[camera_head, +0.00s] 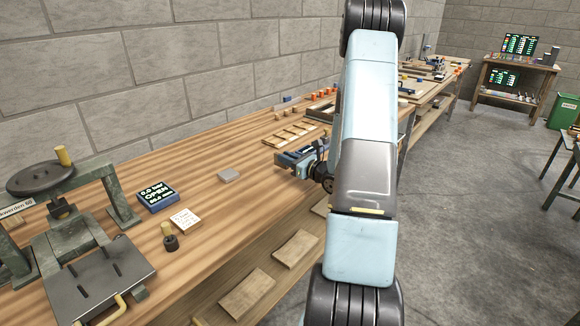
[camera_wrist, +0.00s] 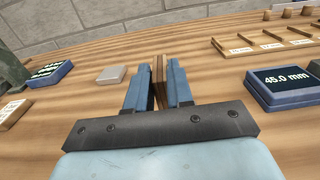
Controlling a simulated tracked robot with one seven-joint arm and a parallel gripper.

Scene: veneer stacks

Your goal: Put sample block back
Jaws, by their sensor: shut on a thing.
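My gripper (camera_wrist: 158,75) is shut on a thin brown wooden block (camera_wrist: 159,80), which stands on edge between the blue fingers. In the head view my gripper (camera_head: 284,157) is over the front part of the bench, and the block cannot be made out there. In the wrist view the gap between the block and the bench top is hard to judge. A wooden rack with labelled divisions (camera_wrist: 263,46) lies to the right of the gripper in the wrist view. In the head view the rack (camera_head: 296,134) lies behind my gripper.
A flat grey block (camera_head: 229,175) lies left of the gripper. A display box (camera_head: 157,196) reading OPEN and a dark press (camera_head: 100,277) stand farther left. A box reading 45.0 mm (camera_wrist: 284,88) sits right of the gripper. Bare wood lies between the grey block and rack.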

